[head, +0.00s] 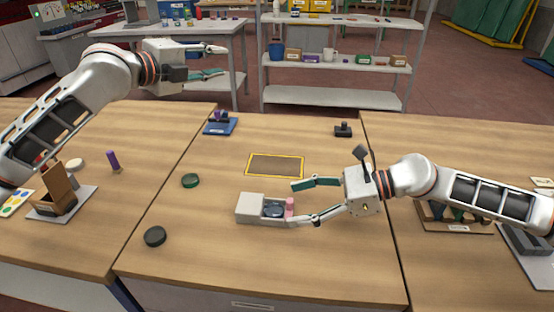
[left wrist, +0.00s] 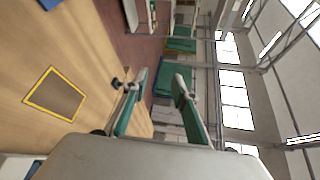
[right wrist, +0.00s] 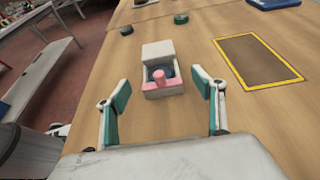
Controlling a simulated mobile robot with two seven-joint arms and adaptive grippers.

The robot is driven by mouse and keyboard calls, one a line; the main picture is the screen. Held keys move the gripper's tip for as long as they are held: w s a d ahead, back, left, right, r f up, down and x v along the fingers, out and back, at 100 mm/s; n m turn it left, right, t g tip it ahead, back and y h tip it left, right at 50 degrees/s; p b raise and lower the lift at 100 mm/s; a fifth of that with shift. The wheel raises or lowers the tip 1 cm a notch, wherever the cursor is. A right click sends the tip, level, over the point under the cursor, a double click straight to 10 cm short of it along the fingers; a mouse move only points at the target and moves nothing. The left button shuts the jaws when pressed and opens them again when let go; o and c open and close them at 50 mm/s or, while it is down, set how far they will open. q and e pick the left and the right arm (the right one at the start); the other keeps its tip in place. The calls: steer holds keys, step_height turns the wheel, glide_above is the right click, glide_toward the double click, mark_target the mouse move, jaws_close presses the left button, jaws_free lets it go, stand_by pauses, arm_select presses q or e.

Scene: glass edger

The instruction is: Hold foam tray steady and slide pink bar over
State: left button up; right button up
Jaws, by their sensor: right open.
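The white foam tray (head: 251,208) sits on the middle table, with a dark blue round piece (head: 273,209) in its recess. The pink bar (head: 290,207) stands at the recess's right end; it also shows in the right wrist view (right wrist: 160,78), at the tray's near side. My right gripper (head: 303,203) is open, its fingers pointing at the pink end of the tray from the right. I cannot tell whether a finger touches the tray. My left gripper (head: 222,60) is open and empty, raised far from the tray at the upper left.
A yellow-bordered dark mat (head: 275,166) lies behind the tray. A green disc (head: 190,181) and a black disc (head: 155,236) lie to the left. A blue stand (head: 220,127) and a small black object (head: 343,130) are at the back. The table in front of the tray is clear.

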mark_target(269, 208)
arm_select(q)
steer(key=s+d+f+m+g+y, duration=0.2)
steer(key=s+d+f+m+g, duration=0.5)
steer(key=s+d, duration=0.5)
arm_select(e)
steer(key=shift+a+f, duration=0.15)
steer(key=shift+a, duration=0.2)
arm_select(q)
steer(key=s+f+m+g+y, duration=0.1)
steer(key=s+f+m+y, duration=0.1)
steer(key=s+m, duration=0.3)
steer(key=s+d+f+m+g+y, duration=0.1)
steer(key=s+f+m+y, duration=0.2)
steer(key=s+f+m, duration=0.2)
steer(key=shift+s+f+m+g, duration=0.25)
steer(key=shift+s+m+g, duration=0.05)
steer(key=shift+s, duration=1.1)
arm_select(e)
steer(key=shift+x, duration=3.55)
steer(key=shift+c, duration=0.4)
steer(key=c, duration=1.1)
